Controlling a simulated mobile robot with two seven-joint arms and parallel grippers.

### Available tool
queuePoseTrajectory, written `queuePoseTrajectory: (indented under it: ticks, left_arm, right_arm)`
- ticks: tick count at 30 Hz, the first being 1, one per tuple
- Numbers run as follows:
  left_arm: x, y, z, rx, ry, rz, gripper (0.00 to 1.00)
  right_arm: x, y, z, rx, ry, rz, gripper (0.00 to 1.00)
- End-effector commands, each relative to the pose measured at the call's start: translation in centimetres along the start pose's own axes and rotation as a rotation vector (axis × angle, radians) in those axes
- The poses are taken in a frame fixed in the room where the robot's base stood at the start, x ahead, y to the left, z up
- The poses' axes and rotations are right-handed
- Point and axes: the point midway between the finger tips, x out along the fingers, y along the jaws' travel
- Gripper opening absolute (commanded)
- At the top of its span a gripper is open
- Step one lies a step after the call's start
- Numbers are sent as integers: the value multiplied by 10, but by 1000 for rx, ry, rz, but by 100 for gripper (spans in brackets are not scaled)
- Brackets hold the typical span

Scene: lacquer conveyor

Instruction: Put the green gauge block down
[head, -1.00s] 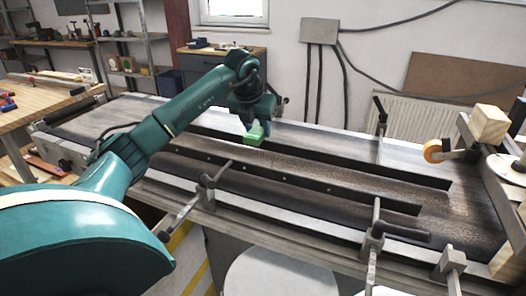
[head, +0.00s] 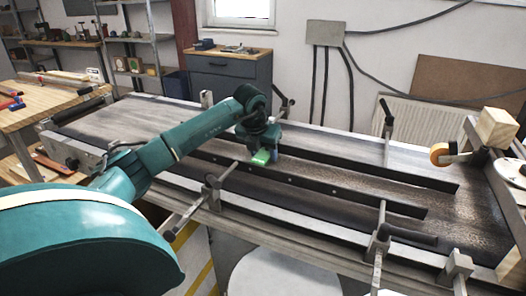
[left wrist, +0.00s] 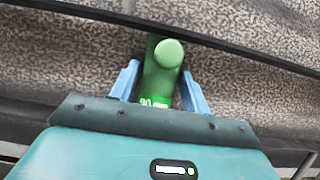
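The green gauge block (head: 261,158) is at the dark belt of the conveyor (head: 110,122), beside the long dark rail, and looks to be resting there. In the left wrist view the block (left wrist: 160,80) has a round, lighter green end and white "30 mm" lettering. My left gripper (head: 267,155) is low over the belt. Its blue fingers (left wrist: 160,85) stand on either side of the block, with narrow gaps showing, so it looks open around it. The block's underside is hidden. My right gripper is not in view.
Long dark rails (head: 325,190) run along the conveyor. Clamp posts stand at the near edge (head: 212,190) and far edge (head: 388,125). An orange roller (head: 439,154) and a wooden block (head: 497,128) are at the right. The belt is clear on the left.

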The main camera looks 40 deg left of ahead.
Motion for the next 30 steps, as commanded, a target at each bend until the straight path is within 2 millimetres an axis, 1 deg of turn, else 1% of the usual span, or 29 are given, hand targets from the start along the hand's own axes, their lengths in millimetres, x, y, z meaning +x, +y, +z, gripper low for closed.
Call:
queuePoseTrajectory:
  ticks: [1, 5, 11, 15, 17, 20, 27, 30]
  left_arm:
    - [0, 0, 0, 0, 0, 0, 51]
    - [0, 0, 0, 0, 0, 0, 61]
    - [0, 0, 0, 0, 0, 0, 61]
    - [-8, 0, 1, 0, -2, 0, 61]
    - [-16, 0, 2, 0, -4, -1, 61]
    - [-34, 1, 2, 1, -5, 1, 61]
    - [-86, 0, 2, 0, -4, 0, 61]
    - [-103, 0, 2, 0, -4, -1, 61]
  right_arm:
    - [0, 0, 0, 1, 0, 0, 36]
    - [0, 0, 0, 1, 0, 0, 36]
    - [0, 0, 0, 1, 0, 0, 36]
    - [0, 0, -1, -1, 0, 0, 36]
    - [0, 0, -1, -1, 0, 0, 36]
    - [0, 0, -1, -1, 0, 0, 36]
    - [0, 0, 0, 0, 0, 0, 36]
    - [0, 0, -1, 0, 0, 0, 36]
